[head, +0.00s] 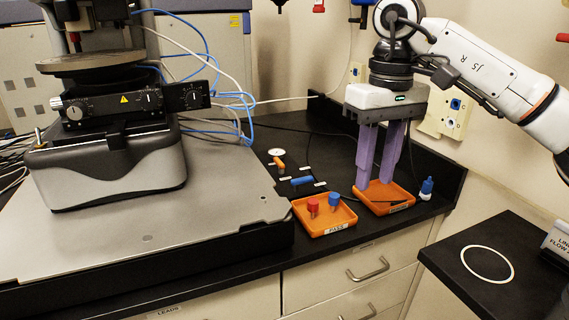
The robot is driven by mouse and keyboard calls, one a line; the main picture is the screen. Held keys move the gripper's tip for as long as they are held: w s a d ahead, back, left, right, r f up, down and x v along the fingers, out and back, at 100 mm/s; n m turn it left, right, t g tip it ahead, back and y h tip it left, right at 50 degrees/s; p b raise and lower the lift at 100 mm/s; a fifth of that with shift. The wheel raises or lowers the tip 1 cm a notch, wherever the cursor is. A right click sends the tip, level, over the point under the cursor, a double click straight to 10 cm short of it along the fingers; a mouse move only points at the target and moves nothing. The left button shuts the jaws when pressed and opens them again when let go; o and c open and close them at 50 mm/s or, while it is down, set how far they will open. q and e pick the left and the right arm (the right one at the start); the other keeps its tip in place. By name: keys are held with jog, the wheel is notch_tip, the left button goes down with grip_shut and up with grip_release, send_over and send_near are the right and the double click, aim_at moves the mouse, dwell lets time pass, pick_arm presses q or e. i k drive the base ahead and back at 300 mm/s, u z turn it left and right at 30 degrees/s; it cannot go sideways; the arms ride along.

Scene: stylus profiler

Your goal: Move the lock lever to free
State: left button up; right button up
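I cannot tell for sure which part is the lock lever. A small orange-handled lever (278,163) and a blue-handled lever (302,181) lie on the dark counter, each with small white labels too small to read. The stylus profiler (110,165) stands at left on a grey plate, with a black knob panel (140,101) on its front. My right gripper (375,182) points down with two purple fingers apart and nothing seen between them. It is right of the levers, over the right orange tray (371,205). My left gripper is out of view.
The left orange tray (325,229) holds a red-topped piece (312,205) and a blue-topped piece (334,200). A blue bottle (427,188) stands right of the trays. A round white dial (276,151) sits behind the levers. Blue and white cables (222,98) hang behind the profiler.

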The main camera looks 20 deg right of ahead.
aim_at(281, 166)
jog(key=u, duration=2.3)
jog(key=k, duration=0.35)
jog(key=z, duration=1.75)
jog(key=i, duration=0.5)
jog(key=u, duration=0.05)
